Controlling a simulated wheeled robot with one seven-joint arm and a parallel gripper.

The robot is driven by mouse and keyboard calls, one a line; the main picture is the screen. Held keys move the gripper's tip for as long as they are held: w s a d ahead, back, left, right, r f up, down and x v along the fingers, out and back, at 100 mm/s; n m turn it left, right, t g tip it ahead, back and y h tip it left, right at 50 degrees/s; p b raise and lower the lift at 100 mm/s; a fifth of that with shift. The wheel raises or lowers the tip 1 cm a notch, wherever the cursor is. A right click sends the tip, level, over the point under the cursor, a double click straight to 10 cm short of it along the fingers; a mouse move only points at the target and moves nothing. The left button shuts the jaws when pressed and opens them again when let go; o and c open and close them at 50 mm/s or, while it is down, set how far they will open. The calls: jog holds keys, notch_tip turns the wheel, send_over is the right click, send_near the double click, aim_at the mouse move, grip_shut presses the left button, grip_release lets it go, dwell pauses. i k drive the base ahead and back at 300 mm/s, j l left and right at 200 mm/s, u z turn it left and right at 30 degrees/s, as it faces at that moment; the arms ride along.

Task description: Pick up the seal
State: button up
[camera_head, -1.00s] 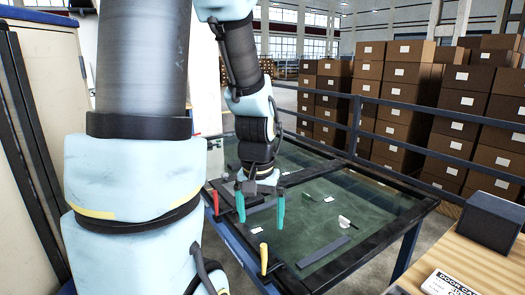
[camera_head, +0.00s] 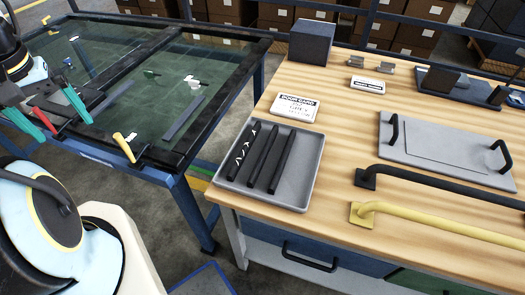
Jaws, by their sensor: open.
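Several long black strips lie side by side in a shallow grey tray (camera_head: 304,196) on the wooden bench; they look like seals. The left strip (camera_head: 243,148) has white marks, while the middle strip (camera_head: 263,156) and right strip (camera_head: 283,163) are plain. I cannot tell which one is meant. My gripper (camera_head: 65,129) is at the left edge of the view, its two teal fingers apart and empty. It is over the near left part of the glass-topped trolley (camera_head: 190,152), well left of the tray.
A door-card label (camera_head: 297,108) and a dark box (camera_head: 311,42) stand behind the tray. A grey panel with handles (camera_head: 445,150), a black bar (camera_head: 440,186) and a yellow bar (camera_head: 440,222) lie to the right. A floor gap separates trolley and bench.

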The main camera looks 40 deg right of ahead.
aim_at(254, 177)
jog(key=k+l+u, duration=0.1)
jog(key=u, duration=0.3)
jog(key=k+u, duration=0.2)
jog(key=u, duration=0.25)
jog(key=k+u, duration=0.15)
jog(key=k, duration=0.5)
jog(key=k+j+u, duration=0.2)
jog(key=k, duration=0.45)
